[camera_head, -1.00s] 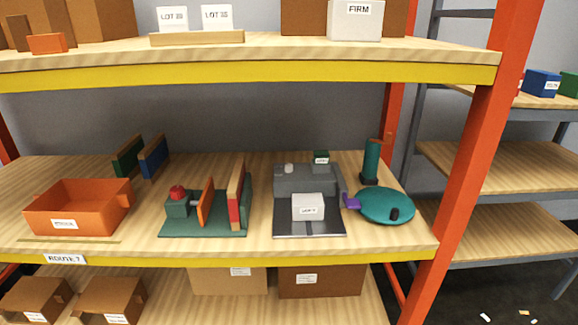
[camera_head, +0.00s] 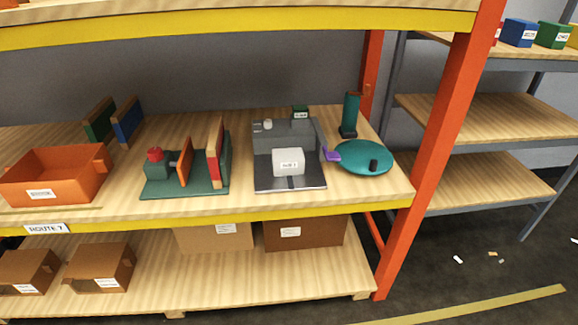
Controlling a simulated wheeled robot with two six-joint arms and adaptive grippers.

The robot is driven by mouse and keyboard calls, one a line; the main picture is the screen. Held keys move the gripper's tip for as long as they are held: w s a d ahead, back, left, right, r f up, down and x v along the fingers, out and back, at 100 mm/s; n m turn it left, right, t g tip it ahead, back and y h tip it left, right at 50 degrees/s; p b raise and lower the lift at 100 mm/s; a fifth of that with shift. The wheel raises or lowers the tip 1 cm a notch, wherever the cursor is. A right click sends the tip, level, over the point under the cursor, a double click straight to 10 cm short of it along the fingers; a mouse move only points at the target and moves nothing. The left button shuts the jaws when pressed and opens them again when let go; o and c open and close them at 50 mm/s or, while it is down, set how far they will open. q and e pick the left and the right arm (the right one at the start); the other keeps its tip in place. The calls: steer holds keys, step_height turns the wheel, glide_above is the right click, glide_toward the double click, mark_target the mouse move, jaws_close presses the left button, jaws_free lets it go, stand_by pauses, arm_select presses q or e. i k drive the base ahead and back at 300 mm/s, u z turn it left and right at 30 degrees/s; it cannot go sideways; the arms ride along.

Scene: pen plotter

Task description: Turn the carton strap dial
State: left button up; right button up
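A dark grey machine (camera_head: 292,134) stands on the middle shelf, with a white labelled carton (camera_head: 288,161) on its front plate. A small pale knob (camera_head: 267,125) sits on the machine's top left, and a small dark green labelled block (camera_head: 300,112) is at its back right. I cannot tell which part is the strap dial. A teal round disc (camera_head: 360,157) with a dark peg (camera_head: 374,165) lies to the right, and a purple piece (camera_head: 332,154) is between disc and machine. Neither gripper is in view.
A teal cylinder (camera_head: 350,114) stands behind the disc. A green fixture with a red knob (camera_head: 155,155) and upright boards is left of the machine, then an orange bin (camera_head: 55,178). The orange rack post (camera_head: 440,150) bounds the right side. Bare shelf lies before the machine.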

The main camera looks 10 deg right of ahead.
mark_target(269, 123)
steer(key=z, duration=0.4)
steer(key=i, duration=0.85)
steer(key=z, duration=0.5)
